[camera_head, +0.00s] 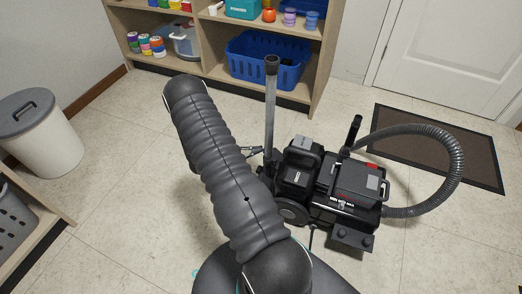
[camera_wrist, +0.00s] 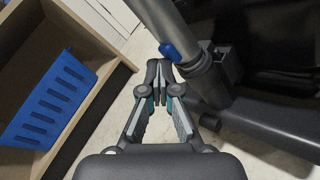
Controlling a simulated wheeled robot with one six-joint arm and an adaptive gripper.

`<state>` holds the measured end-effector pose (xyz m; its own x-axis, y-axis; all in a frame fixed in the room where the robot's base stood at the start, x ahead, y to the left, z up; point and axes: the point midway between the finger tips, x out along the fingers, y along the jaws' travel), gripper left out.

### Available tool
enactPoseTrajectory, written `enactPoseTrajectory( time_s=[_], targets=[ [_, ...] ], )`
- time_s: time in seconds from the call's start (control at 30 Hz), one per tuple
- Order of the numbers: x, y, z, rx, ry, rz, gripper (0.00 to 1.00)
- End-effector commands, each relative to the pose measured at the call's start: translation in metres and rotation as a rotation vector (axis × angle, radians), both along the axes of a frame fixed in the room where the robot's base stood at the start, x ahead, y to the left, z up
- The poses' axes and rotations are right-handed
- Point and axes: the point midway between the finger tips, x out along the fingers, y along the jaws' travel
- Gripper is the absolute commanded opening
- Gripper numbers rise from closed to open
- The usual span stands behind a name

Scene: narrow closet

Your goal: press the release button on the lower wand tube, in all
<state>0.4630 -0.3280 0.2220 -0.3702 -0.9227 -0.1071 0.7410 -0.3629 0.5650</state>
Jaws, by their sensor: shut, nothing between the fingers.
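The lower wand tube (camera_head: 270,115) is a grey metal pipe that stands upright beside the black vacuum cleaner (camera_head: 330,185) in the head view. In the wrist view the tube (camera_wrist: 166,18) comes down from the top to a dark collar. A small blue release button (camera_wrist: 169,51) sits on the near side of the tube, just above the collar. My gripper (camera_wrist: 160,73) is shut and empty. Its fingertips are just below the button in the picture; I cannot tell whether they touch it. In the head view my arm hides most of my gripper (camera_head: 252,151), which is left of the tube.
A ribbed hose (camera_head: 455,165) loops to the right over a dark mat (camera_head: 480,150). A wooden shelf with a blue basket (camera_head: 250,70) stands behind the tube. A lidded bin (camera_head: 45,145) is at the left. The tiled floor between bin and vacuum is clear.

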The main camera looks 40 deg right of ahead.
Motion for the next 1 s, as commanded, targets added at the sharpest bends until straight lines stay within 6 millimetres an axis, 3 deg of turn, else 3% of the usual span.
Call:
enactPoseTrajectory(
  time_s=[0.57,1.0],
  targets=[
    [0.0,0.0,0.0,0.0,0.0,0.0,0.0],
    [0.018,0.008,-0.002,0.0,-0.002,0.0,0.0]
  ],
)
